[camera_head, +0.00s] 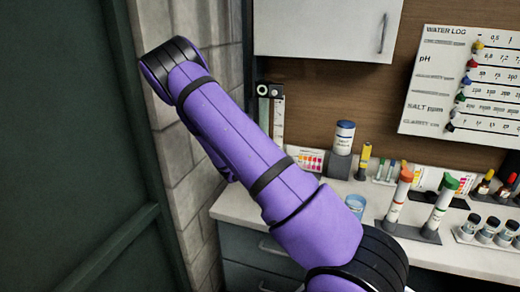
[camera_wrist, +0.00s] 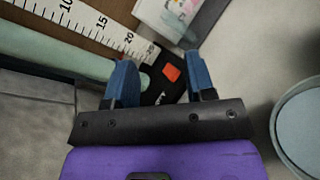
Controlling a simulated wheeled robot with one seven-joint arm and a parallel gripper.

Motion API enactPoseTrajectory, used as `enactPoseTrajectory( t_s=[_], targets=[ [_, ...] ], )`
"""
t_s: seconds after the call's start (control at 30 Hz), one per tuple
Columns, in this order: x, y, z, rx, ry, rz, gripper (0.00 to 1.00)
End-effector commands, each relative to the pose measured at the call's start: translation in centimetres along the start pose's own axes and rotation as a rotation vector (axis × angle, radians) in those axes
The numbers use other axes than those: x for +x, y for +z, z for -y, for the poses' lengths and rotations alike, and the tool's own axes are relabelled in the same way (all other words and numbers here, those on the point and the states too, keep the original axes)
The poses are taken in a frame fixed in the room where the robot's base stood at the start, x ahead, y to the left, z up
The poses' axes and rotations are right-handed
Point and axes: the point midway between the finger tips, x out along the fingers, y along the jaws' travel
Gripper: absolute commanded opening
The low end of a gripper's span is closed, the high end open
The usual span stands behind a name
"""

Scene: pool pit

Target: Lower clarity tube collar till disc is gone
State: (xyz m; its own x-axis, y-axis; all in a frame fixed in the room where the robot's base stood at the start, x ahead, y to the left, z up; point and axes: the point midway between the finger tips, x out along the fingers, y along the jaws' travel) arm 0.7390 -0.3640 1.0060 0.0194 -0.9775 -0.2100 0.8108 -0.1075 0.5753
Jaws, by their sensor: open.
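The clarity tube (camera_head: 264,112) stands upright against the back wall beside a white ruled scale (camera_head: 278,122). A dark part shows near its top; its lower end is hidden behind my purple arm. In the wrist view, the pale green tube (camera_wrist: 50,52) runs beside the numbered scale (camera_wrist: 92,22). A black block with an orange square (camera_wrist: 171,73) lies near the scale's end, between and beyond my blue fingers. I cannot tell whether it is the collar. My gripper (camera_wrist: 161,82) is open, with no visible grip on the block. The disc is not visible.
A blue-lidded jar (camera_head: 344,136) in a grey holder, a yellow bottle (camera_head: 363,162) and a blue cup (camera_head: 355,204) stand on the counter (camera_head: 235,208). Orange- and green-capped tubes stand farther right. A white cabinet (camera_head: 325,28) hangs above. A round container (camera_wrist: 303,125) is right of my gripper.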

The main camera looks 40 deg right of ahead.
Motion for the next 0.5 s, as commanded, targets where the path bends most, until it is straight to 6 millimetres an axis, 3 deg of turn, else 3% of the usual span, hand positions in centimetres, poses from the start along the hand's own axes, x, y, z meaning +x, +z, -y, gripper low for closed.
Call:
enactPoseTrajectory(
  t_s=[0.27, 0.5],
  targets=[
    [0.8, 1.1, 0.2, 0.663, -0.468, -0.043, 0.50],
    [-0.2, 1.2, -3.5, 1.258, -0.838, -0.079, 0.50]
  ],
)
